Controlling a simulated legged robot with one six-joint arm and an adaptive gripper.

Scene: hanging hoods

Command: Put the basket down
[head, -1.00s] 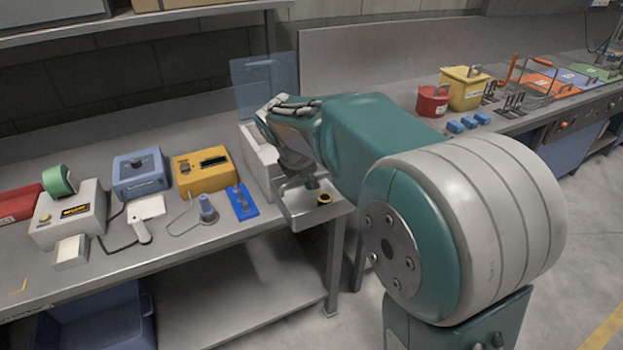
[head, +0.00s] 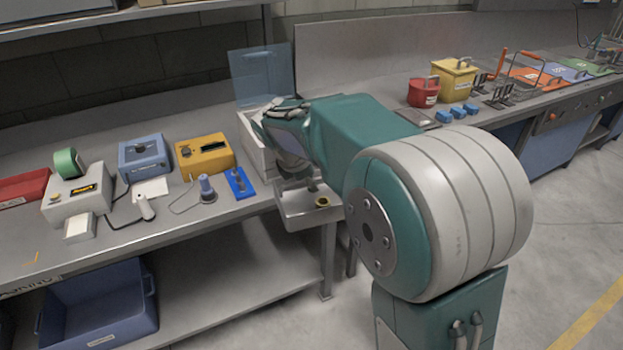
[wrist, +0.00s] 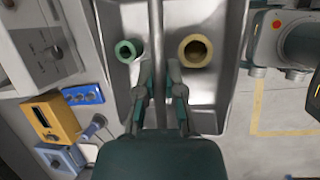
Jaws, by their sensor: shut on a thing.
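The basket is a shallow metal tray (head: 295,212), seen in the head view at the right end of the left bench, out at its front edge. In the wrist view the basket (wrist: 205,112) has an upright metal strip along its middle. A green ring (wrist: 126,51) lies left of the strip and a yellow ring (wrist: 196,51) right of it. My gripper (wrist: 160,78) is shut on this middle strip. In the head view my gripper (head: 312,184) is above the basket, partly hidden by my arm. I cannot tell whether the basket's underside touches anything.
A white box with a clear lid (head: 263,75) stands behind the basket. A blue block (head: 239,183), a yellow device (head: 204,156) and other instruments crowd the bench to the left. A red bucket (head: 423,92) and yellow bucket (head: 453,79) stand at the right. Open floor lies at the front right.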

